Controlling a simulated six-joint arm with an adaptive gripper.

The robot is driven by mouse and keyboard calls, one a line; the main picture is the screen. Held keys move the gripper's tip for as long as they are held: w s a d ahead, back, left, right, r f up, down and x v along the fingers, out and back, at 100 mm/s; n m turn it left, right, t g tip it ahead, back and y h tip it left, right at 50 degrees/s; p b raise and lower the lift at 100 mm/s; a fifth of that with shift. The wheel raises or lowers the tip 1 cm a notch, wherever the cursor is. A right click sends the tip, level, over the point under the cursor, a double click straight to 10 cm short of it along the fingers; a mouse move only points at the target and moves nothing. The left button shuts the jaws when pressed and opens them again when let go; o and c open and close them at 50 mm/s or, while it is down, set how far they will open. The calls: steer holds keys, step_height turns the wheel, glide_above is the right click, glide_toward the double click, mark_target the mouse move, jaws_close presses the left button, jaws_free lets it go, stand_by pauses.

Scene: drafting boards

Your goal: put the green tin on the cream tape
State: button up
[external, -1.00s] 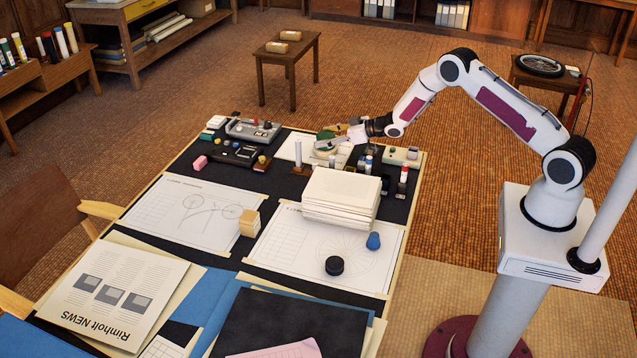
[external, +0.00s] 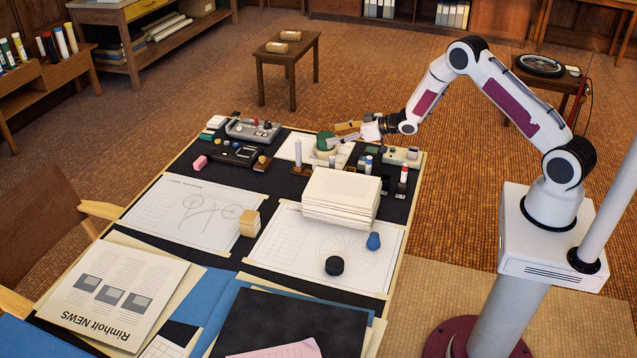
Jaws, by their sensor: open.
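The green tin (external: 325,141) stands upright at the far end of the drafting table. It appears to rest on the cream tape (external: 325,153), whose pale rim shows just below it. My gripper (external: 339,134) is open just right of the tin, with its fingers pointing left toward it. The fingertips look close to the tin's right side; I cannot tell whether they touch it. The stack of paper hides nothing of the tin, but the tape's upper face is covered by it.
A tall stack of paper (external: 340,198) stands nearer the camera. Upright markers and small bottles (external: 368,163) stand right of the tape, and a grey upright cylinder (external: 298,153) stands left. A grey device (external: 252,130) lies farther left.

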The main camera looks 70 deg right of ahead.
steer(key=v, duration=0.7)
stand_by(0.7)
steer(key=s+a+r+g+h, duration=0.1)
steer(key=a+r, duration=0.1)
steer(key=r, duration=0.4)
steer(key=s+a+r+g+h, duration=0.1)
steer(key=a+r, duration=0.1)
steer(key=r, duration=0.4)
steer(key=s+a+r+g, duration=0.2)
steer(key=s+a+r, duration=0.5)
steer(key=s+r, duration=0.35)
steer(key=s+a+r+g, duration=0.1)
steer(key=s+a, duration=0.4)
steer(key=s, duration=0.4)
steer(key=s+a+r+g+y, duration=0.1)
steer(key=s+a, duration=0.4)
steer(key=s, duration=0.5)
steer(key=s+a+r+g+y, duration=0.1)
steer(key=s+a+g, duration=0.1)
steer(key=s+a, duration=0.4)
steer(key=s, duration=0.4)
